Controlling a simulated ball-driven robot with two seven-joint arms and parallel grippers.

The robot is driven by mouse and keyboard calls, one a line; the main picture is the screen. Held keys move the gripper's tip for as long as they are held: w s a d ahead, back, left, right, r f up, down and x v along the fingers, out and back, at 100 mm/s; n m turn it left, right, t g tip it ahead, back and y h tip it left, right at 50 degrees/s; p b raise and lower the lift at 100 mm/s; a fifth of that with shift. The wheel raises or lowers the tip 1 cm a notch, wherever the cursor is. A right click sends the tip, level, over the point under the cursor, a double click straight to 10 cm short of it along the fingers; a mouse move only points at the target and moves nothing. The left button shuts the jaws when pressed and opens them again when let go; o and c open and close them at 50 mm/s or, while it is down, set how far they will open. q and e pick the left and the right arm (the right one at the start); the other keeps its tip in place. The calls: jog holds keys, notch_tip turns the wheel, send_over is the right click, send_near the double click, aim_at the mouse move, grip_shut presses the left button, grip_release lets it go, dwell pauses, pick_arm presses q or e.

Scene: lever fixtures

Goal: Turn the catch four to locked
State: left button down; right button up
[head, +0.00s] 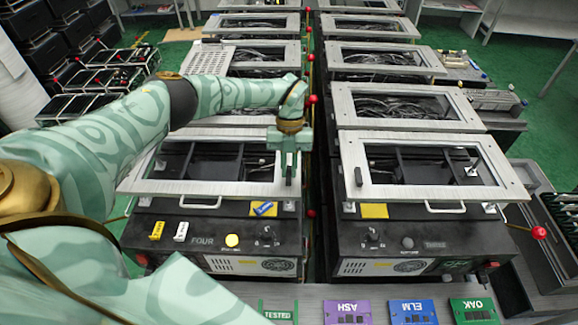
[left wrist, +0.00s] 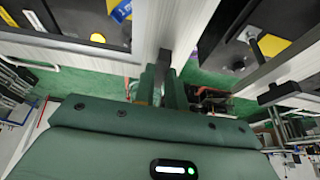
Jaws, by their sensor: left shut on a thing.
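The unit marked FOUR (head: 202,240) stands at the front left of the aisle, with a pale metal frame (head: 205,188) on top. Catch four is a small dark bar at the frame's right edge, and it shows in the left wrist view (left wrist: 164,59). My left gripper (head: 290,170) reaches down over that edge and is shut on the catch, hiding most of it in the head view. In the left wrist view the fingers (left wrist: 163,88) sit around the bar's near end. My right gripper is in neither view.
The unit marked THREE (head: 435,244) stands just right across a narrow gap, with its own black catch (head: 358,177). More framed units run back in two rows. Red knobs (head: 312,99) line the gap. Coloured name plates, including ASH (head: 347,312), lie in front.

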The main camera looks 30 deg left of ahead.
pick_arm(q)
jog(key=c, duration=1.4)
grip_release()
jog(key=shift+c, duration=0.2)
jog(key=v, duration=1.6)
jog(key=shift+b, duration=0.3)
jog(key=shift+a, duration=0.1)
